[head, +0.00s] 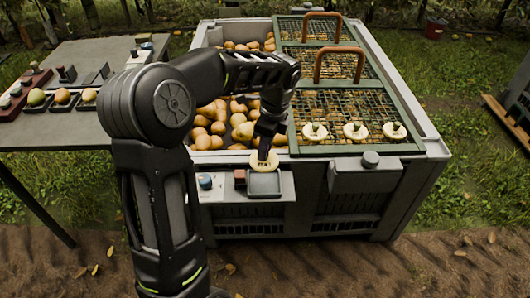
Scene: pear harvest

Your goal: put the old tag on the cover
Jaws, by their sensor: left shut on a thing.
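My left gripper (266,146) is shut on a round cream tag (240,161) and holds it at the front wall of the bin, above or at the dark square pad on the front shelf. The gripper hides part of this tag, and I cannot tell if it touches the pad. The cover (411,148) is a green-framed mesh panel on the right part of the bin. Three similar cream discs with green knobs (355,131) lie in a row along its front edge. My right gripper is not in view.
The grey bin (432,146) holds many pears (215,112) in its open left part. Brown arched handles (339,62) stand up from the cover. The front shelf carries a dark pad (264,186) and a blue knob (205,181). A grey table (60,138) stands left.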

